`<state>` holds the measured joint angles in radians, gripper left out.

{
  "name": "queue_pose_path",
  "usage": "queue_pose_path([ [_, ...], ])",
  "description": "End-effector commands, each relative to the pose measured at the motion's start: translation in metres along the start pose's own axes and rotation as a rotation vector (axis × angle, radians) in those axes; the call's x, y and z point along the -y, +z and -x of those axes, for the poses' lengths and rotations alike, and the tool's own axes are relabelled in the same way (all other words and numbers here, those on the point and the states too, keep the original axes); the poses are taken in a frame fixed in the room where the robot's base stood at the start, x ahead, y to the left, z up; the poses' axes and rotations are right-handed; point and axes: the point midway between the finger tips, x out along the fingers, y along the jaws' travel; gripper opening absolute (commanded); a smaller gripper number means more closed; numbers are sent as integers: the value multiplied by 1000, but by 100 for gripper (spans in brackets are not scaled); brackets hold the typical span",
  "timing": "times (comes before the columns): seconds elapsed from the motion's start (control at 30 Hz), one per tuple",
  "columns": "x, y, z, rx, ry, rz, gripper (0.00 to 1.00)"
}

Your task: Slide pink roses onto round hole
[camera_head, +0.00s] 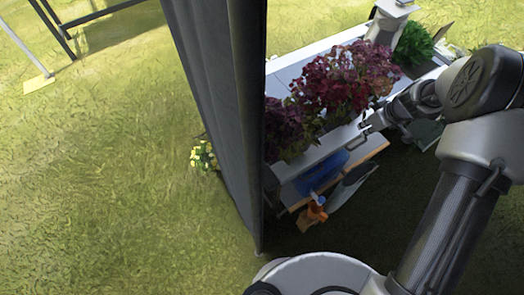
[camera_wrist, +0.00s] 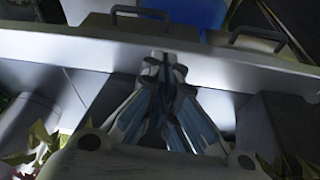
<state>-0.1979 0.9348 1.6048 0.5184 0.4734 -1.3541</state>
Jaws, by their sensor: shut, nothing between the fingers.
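Bushy plants with dark pink-red blooms (camera_head: 342,78) stand in the head view on a pale table (camera_head: 326,149). I cannot tell whether these are the pink roses. I cannot make out a round hole in either view. My gripper (camera_head: 364,131) is at the front edge of the table, just right of and below the blooms. In the wrist view my gripper (camera_wrist: 164,57) is shut and empty, its fingertips together in front of a pale ledge (camera_wrist: 70,48). Whether the fingertips touch the ledge is unclear.
Dark handles (camera_wrist: 257,43) line the ledge. A green plant (camera_head: 414,45) stands at the table's far end. A blue object (camera_head: 322,172) and an orange bottle (camera_head: 312,214) are below the front edge. A dark curtain (camera_head: 215,90) hides the table's left side. Open grass lies left.

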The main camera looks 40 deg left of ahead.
Motion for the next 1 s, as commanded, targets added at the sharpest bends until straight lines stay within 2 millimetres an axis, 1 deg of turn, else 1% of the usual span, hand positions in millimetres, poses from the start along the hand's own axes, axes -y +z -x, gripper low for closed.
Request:
queue_pose_path([
  [0.17, 0, -1, 1, 0, 0, 0, 0],
  [0.23, 0, -6, -1, 0, -1, 2, 0],
  [0.27, 0, -9, -2, 0, -1, 4, 0],
  [0.33, 0, -23, -7, -2, 0, 6, 0],
  [0.4, 0, -42, -14, -3, 0, 8, 0],
  [1.0, 0, -42, -11, -1, -1, 0, 0],
])
